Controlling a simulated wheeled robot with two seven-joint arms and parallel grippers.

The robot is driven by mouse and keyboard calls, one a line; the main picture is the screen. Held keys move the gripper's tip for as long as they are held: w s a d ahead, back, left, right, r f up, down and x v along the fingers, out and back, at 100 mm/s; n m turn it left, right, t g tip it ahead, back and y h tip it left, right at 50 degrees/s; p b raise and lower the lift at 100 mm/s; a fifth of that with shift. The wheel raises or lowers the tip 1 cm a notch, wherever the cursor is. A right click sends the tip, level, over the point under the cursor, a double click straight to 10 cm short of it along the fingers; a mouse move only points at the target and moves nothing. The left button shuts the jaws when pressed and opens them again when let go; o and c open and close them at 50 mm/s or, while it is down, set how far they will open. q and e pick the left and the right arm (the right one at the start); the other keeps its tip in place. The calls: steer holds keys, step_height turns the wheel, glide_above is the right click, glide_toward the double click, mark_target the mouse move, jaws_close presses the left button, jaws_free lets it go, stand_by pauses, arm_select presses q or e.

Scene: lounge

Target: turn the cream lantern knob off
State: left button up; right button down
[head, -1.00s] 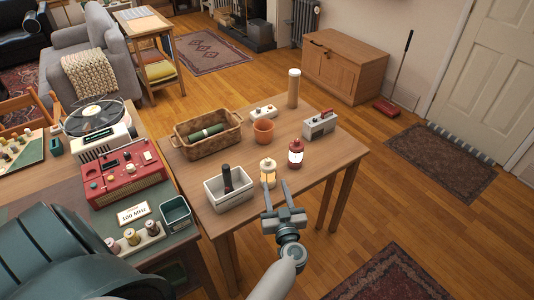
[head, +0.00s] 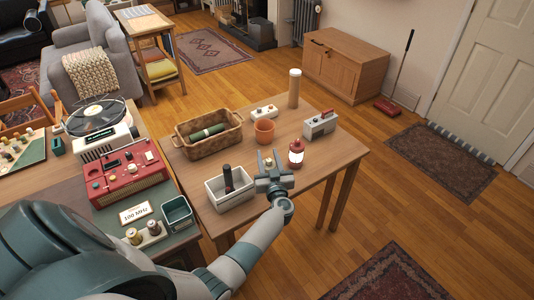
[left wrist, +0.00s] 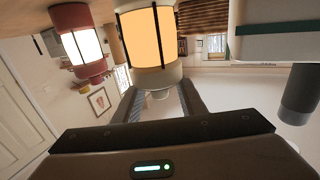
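The cream lantern (head: 268,162) stands near the front edge of the small wooden table, mostly hidden behind my left gripper (head: 268,155) in the head view. In the left wrist view, the cream lantern (left wrist: 150,38) has a glowing orange-yellow panel and dark bars. A small pale knob (left wrist: 160,94) sticks out from its cream base. My left gripper (left wrist: 160,101) is open, its two fingers on either side of the knob with gaps visible. I cannot tell if either finger touches it. My right gripper is not in view.
A lit red lantern (head: 296,153) stands close to the right. A white bin (head: 226,197) with a dark bottle is just left. A terracotta pot (head: 264,132), a wicker basket (head: 208,142) and a grey-and-red box (head: 320,124) stand farther back. The table's right front is clear.

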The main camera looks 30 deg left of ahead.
arm_select(q)
steer(key=shift+x, duration=0.95)
jaws_close()
